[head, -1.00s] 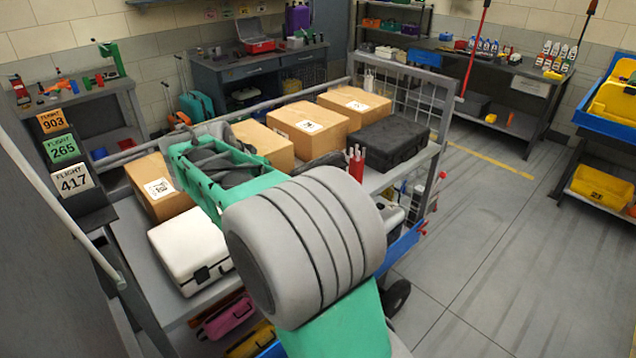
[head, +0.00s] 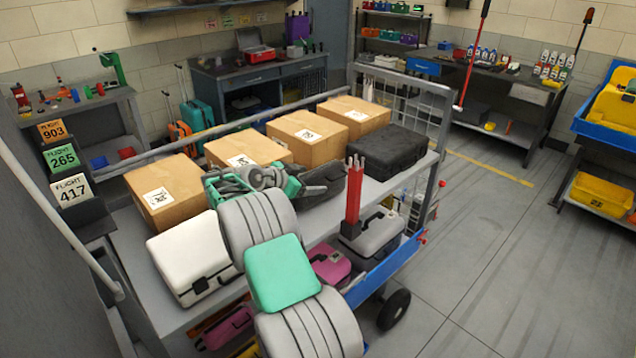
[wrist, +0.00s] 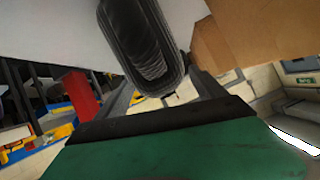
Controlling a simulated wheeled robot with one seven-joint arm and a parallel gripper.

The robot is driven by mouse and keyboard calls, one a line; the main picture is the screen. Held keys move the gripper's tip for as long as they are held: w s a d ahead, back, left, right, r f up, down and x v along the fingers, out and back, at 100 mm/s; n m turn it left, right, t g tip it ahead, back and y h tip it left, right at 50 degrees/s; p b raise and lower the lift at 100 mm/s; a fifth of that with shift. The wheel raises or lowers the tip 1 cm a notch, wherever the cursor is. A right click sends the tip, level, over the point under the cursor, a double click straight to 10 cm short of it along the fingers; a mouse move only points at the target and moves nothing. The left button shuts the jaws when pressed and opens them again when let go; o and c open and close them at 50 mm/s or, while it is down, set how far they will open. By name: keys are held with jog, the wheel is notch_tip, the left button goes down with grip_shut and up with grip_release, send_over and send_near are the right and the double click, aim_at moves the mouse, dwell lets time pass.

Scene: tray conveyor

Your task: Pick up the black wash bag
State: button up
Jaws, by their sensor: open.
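The black wash bag (head: 328,182) is a dark, rounded bag on the cart's top deck, in front of the cartons and left of a black hard case. My gripper (head: 308,188) is open, at the bag's left side, and partly covers it in the head view. In the wrist view a dark rounded bag (wrist: 140,42) with a ribbed face stands ahead of the gripper's dark-edged green body. I cannot tell whether the fingers touch it.
Several cartons (head: 305,138) line the deck's back. A white case (head: 190,255) is at the left, and the black hard case (head: 388,150) at the right. A red post (head: 353,200) stands at the cart's near edge. The floor to the right is clear.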

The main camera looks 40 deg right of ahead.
jog(key=shift+a, duration=0.15)
grip_shut()
dwell(0.7)
jog(key=shift+r, duration=0.15)
